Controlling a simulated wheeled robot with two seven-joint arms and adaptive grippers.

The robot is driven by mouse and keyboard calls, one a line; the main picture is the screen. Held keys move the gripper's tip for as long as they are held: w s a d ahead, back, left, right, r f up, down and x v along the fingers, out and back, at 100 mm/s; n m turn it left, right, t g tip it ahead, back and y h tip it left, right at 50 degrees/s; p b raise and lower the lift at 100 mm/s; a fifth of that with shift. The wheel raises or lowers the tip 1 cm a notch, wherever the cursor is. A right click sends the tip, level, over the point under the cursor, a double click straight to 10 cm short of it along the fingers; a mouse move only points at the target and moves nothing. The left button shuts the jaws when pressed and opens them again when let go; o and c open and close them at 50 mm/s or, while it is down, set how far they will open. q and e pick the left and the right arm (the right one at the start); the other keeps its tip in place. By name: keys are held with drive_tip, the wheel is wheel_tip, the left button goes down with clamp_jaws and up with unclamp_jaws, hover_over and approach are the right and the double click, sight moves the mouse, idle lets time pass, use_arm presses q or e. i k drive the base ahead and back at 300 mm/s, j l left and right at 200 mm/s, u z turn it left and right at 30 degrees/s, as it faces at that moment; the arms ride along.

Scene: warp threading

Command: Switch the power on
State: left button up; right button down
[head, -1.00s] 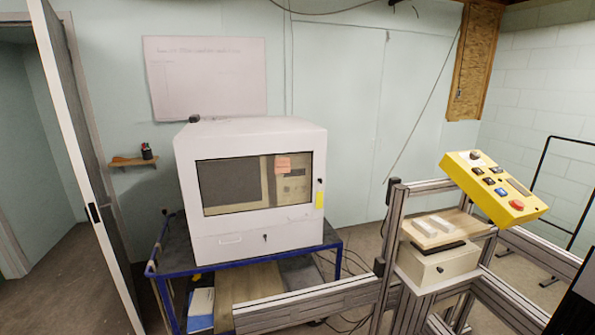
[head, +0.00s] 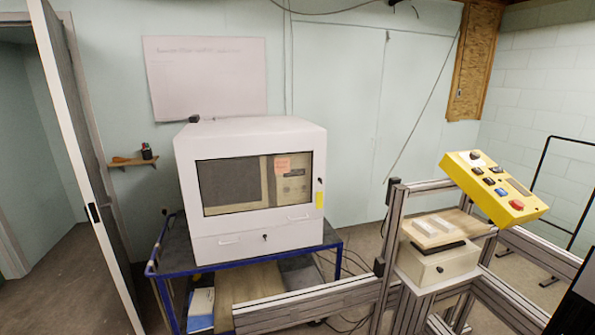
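A yellow control box (head: 494,187) is mounted at the right on a metal frame. Its sloped face carries several small dark and blue buttons, a round knob (head: 475,156) at the top and a red button (head: 516,205) near the lower right. Which of these controls is the power switch cannot be told. Neither of my grippers is in the head view. A dark shape at the lower right edge cannot be made out clearly.
A white cabinet machine (head: 250,240) with a window stands on a blue cart (head: 175,242). An aluminium frame (head: 310,303) crosses the front and carries a beige box (head: 440,262) below the control box. An open door (head: 90,170) is at the left.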

sight(498, 169)
drive_tip(key=i+z, duration=0.25)
drive_tip(key=i, duration=0.15)
drive_tip(key=i+j+z, duration=0.1)
drive_tip(key=i+z, duration=0.15)
drive_tip(key=i, duration=0.2)
